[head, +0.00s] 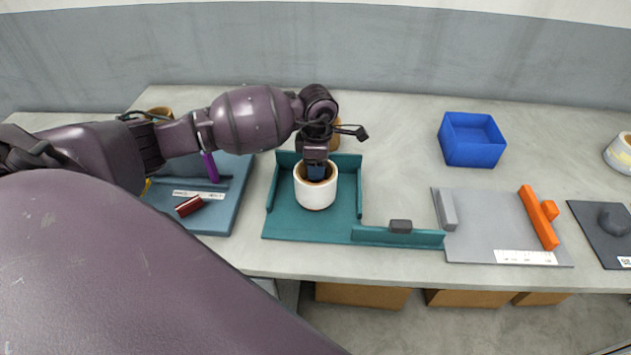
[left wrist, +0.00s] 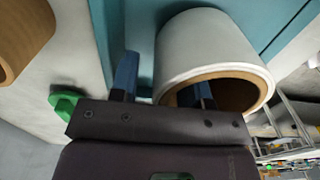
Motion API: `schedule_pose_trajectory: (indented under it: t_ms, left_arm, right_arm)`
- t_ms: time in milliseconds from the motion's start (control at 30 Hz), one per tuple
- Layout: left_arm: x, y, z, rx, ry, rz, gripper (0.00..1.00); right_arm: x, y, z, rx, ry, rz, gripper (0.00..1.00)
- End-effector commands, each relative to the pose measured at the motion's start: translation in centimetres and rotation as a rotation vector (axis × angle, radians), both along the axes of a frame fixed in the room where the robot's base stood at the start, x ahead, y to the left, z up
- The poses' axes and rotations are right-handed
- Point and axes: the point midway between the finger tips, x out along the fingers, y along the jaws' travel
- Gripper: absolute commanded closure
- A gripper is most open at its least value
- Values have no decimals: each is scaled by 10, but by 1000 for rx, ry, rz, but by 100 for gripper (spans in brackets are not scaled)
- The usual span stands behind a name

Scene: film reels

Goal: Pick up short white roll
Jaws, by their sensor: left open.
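The short white roll (head: 315,194) stands upright on the teal tray (head: 290,229), with a brown core inside its white wrap. My left gripper (head: 316,172) is above it, its blue fingers reaching down at the roll's far side. In the left wrist view, the white roll (left wrist: 205,48) lies between the open jaws of my left gripper (left wrist: 166,75). One finger is outside the wall and the other is inside the hollow core. Whether either finger touches the wall cannot be told. My right gripper is not in view.
A brown roll (head: 336,136) stands behind the gripper. A blue tray (head: 232,205) with a purple piece (head: 210,166) and a red piece (head: 189,206) lies left. A blue bin (head: 471,140), a grey board (head: 490,220) and a dark board (head: 592,222) are right. The table between tray and bin is clear.

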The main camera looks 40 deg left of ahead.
Motion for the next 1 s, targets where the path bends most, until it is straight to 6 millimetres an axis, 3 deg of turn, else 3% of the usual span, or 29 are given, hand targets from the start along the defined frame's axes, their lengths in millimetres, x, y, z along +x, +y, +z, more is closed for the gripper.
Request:
schedule_pose_trajectory:
  t_ms: [33,300,333,767,1000]
  left_arm:
    - [0,0,0,0,0,0,57]
    - [0,0,0,0,0,0,98]
    - [0,0,0,0,0,0,100]
    - [1,0,7,0,-2,-1,100]
    - [1,1,48,2,-6,-1,100]
  right_arm:
    - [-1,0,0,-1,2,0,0]
    - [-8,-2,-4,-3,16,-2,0]
    - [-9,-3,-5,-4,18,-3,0]
    - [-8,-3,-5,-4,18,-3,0]
    - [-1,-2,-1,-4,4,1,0]
